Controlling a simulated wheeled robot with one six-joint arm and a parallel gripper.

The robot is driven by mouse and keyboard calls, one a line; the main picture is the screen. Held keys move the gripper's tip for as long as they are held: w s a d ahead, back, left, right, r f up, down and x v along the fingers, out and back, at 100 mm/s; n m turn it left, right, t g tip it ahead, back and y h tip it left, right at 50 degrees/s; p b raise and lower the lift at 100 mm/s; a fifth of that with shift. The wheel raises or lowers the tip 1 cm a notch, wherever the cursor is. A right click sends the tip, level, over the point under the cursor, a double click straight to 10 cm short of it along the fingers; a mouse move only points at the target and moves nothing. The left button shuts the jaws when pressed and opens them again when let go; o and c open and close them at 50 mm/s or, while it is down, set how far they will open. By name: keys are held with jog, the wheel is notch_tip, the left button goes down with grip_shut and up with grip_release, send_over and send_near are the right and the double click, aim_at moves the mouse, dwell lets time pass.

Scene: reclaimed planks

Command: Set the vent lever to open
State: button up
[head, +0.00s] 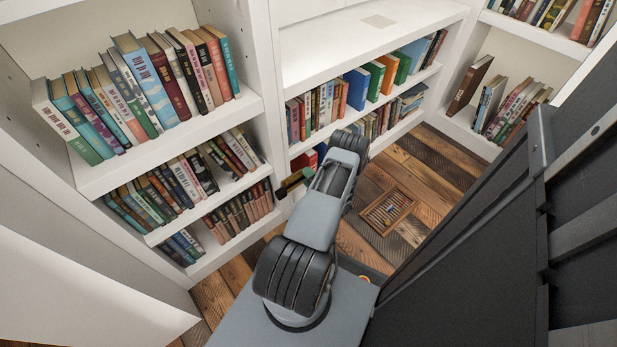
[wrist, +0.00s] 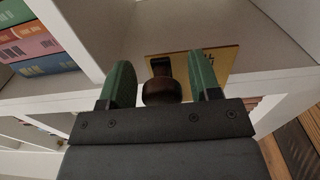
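A brass-coloured plate (wrist: 215,62) with dark markings is on a white shelf surface in the wrist view. A dark lever with a round brown knob (wrist: 162,91) stands out from its left part. My gripper (wrist: 160,72) is open, one green finger on each side of the knob, with narrow gaps showing between. The lever's far end and base are partly hidden behind the knob. In the head view my gripper (head: 291,184) is small and partly hidden by my arm, beside the white bookcase; the lever cannot be made out there.
White bookcases with rows of books (head: 165,85) stand left and behind. More books (wrist: 38,48) are at the left in the wrist view. A wooden-framed slatted item (head: 388,210) lies on the plank floor (head: 420,175). A dark panel (head: 500,215) fills the right side.

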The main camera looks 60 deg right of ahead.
jog(key=p+v, duration=0.3)
jog(key=v, duration=1.1)
jog(key=shift+d, duration=0.1)
dwell(0.3)
